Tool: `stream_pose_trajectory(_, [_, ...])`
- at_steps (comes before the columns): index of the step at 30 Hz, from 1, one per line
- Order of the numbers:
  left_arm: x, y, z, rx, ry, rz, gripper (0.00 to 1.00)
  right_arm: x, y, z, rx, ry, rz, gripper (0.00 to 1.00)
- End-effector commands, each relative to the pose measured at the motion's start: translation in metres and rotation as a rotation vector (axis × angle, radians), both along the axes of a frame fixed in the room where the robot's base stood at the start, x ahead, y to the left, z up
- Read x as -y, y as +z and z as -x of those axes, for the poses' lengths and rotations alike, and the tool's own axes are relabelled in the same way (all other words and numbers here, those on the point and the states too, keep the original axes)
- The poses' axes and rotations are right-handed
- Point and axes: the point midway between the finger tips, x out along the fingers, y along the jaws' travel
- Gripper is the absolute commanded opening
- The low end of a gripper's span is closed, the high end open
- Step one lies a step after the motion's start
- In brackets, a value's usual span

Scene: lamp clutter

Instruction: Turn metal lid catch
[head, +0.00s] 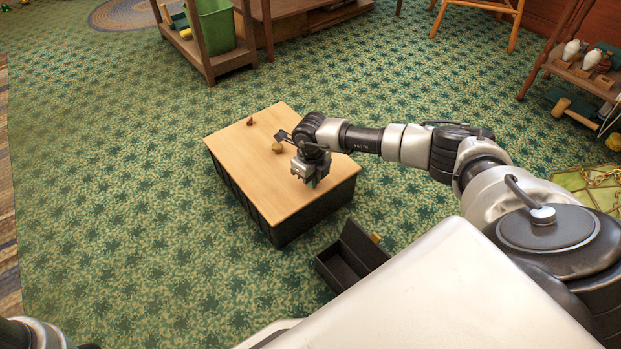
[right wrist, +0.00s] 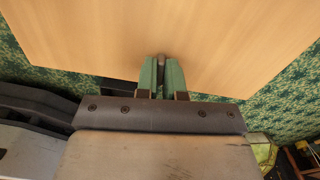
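A dark box with a light wooden lid (head: 262,175) stands on the carpet; the lid also fills the upper part of the right wrist view (right wrist: 90,35). My right gripper (head: 312,184) is low over the lid's near right part. In the right wrist view its green fingers (right wrist: 162,72) are close together on a small grey-brown piece, which looks like the metal lid catch (right wrist: 162,57). The gripper hides this catch in the head view. My left gripper is out of view.
A round brown knob (head: 278,148) and a small dark reddish piece (head: 250,122) are on the lid. An open black case (head: 345,262) lies on the carpet in front. Wooden shelves (head: 205,55) stand behind. Carpet left of the box is clear.

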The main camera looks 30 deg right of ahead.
Motion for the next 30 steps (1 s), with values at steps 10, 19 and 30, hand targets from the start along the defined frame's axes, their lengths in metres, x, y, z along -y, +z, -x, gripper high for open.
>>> stream_pose_trajectory(10, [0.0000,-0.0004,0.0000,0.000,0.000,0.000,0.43,-0.0002,0.0002,-0.0001,0.000,0.263,0.000,0.00])
stream_pose_trajectory(19, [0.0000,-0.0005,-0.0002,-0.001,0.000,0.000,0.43,-0.0004,0.0002,0.0001,0.000,0.295,-0.001,0.00])
stream_pose_trajectory(30, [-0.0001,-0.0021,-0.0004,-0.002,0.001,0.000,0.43,-0.0005,0.0000,0.0001,0.000,0.582,-0.001,0.00])
